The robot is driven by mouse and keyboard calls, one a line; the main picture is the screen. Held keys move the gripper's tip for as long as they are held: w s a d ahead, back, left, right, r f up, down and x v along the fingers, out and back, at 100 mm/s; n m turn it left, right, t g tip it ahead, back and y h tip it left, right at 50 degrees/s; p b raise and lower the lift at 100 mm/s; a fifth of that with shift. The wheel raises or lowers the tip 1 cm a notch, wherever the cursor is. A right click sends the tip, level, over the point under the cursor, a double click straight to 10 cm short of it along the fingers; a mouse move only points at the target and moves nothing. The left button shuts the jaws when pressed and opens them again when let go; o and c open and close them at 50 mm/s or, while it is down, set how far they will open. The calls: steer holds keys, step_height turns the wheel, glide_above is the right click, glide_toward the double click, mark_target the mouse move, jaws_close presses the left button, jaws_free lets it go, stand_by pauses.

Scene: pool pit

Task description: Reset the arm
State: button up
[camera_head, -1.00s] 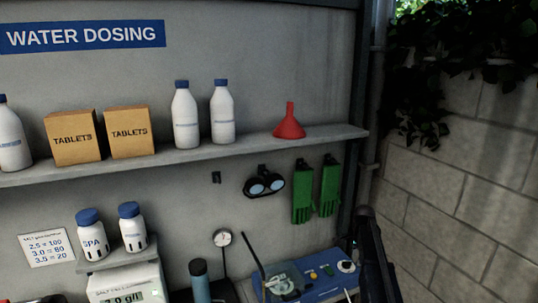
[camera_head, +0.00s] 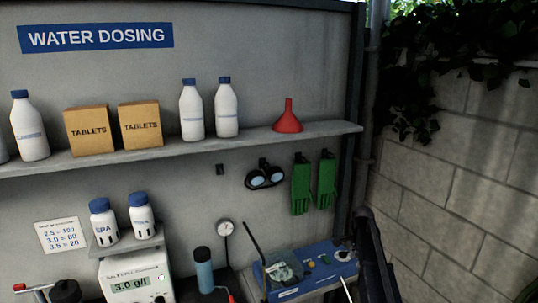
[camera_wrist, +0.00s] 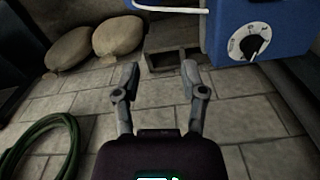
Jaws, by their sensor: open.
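My gripper (camera_wrist: 160,82) shows in the wrist view with its two fingers spread apart and nothing between them. It hangs over a grey tiled floor (camera_wrist: 152,95), below and left of a blue box with a dial (camera_wrist: 250,42). In the head view, a dark part of my arm stands upright at the lower right, beside the blue device (camera_head: 310,268). My gripper's fingers do not show clearly in the head view.
A shelf (camera_head: 255,137) holds bottles, tablet boxes and a red funnel (camera_head: 288,122). Goggles (camera_head: 265,178) and green gloves (camera_head: 302,188) hang below. A white meter (camera_head: 135,272) stands lower left. Sacks (camera_wrist: 70,48) and a green hose (camera_wrist: 68,128) lie on the floor.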

steer(key=s+a+f+n+b, duration=0.3)
steer(key=s+a+n, duration=0.2)
steer(key=s, duration=0.4)
steer(key=s+a+f+n+b, duration=0.3)
steer(key=s+a+n, duration=0.2)
steer(key=s, duration=0.4)
steer(key=s+a+f+n+b, duration=0.3)
steer(key=s+a+f+n, duration=0.1)
steer(key=s, duration=0.5)
steer(key=shift+s+a+n, duration=0.4)
steer(key=shift+a+n, duration=0.2)
steer(key=shift+a, duration=0.25)
